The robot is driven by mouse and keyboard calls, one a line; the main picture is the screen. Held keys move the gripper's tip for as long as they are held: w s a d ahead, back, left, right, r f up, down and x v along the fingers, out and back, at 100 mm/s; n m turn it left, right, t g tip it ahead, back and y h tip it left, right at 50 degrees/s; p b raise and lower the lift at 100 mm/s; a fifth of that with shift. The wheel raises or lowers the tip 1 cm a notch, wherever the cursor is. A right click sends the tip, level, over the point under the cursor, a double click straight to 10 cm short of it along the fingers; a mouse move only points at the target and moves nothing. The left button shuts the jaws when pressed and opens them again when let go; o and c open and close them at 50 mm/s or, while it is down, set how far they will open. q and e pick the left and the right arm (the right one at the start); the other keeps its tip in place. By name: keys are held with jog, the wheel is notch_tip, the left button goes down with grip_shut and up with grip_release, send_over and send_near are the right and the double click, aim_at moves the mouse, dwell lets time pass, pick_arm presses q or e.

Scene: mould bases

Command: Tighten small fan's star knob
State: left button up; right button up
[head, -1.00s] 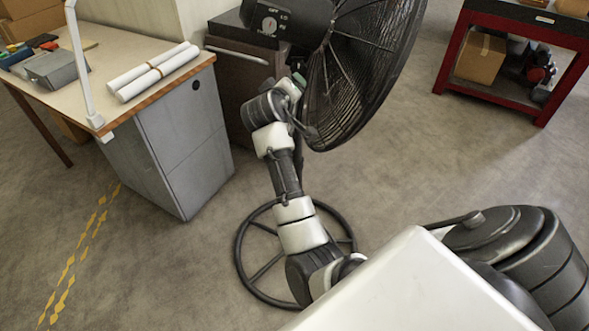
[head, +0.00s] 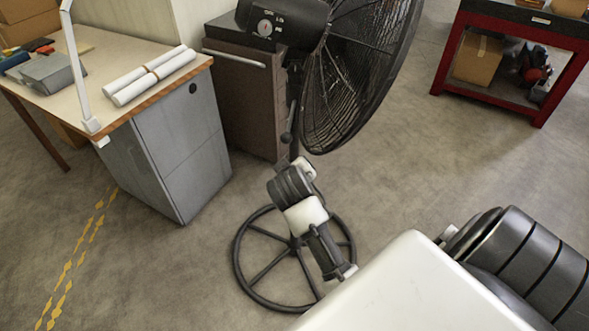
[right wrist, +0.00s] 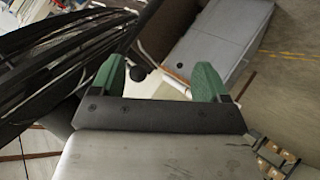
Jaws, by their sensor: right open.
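One black pedestal fan (head: 360,70) stands on a round spoked base in the head view. A small dark knob (head: 287,137) sticks out on its pole, below the motor housing. My right arm's wrist (head: 292,185) is below the knob, over the base; its fingers are mostly hidden there. In the right wrist view my right gripper (right wrist: 160,66) is open, with green fingers wide apart and nothing between them. A dark round knob (right wrist: 138,73) shows beyond the fingers, nearer the left one, apart from them. My left gripper is not in view.
A desk (head: 110,75) with paper rolls and a grey cabinet stands to the left. A brown cabinet (head: 245,95) stands close behind the fan. A red workbench (head: 500,90) is at the upper right. Floor is free right of the fan.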

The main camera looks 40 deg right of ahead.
jog(key=shift+s+a+f+y, duration=0.3)
jog(key=shift+s+a+f, duration=0.35)
jog(key=shift+s+f, duration=0.3)
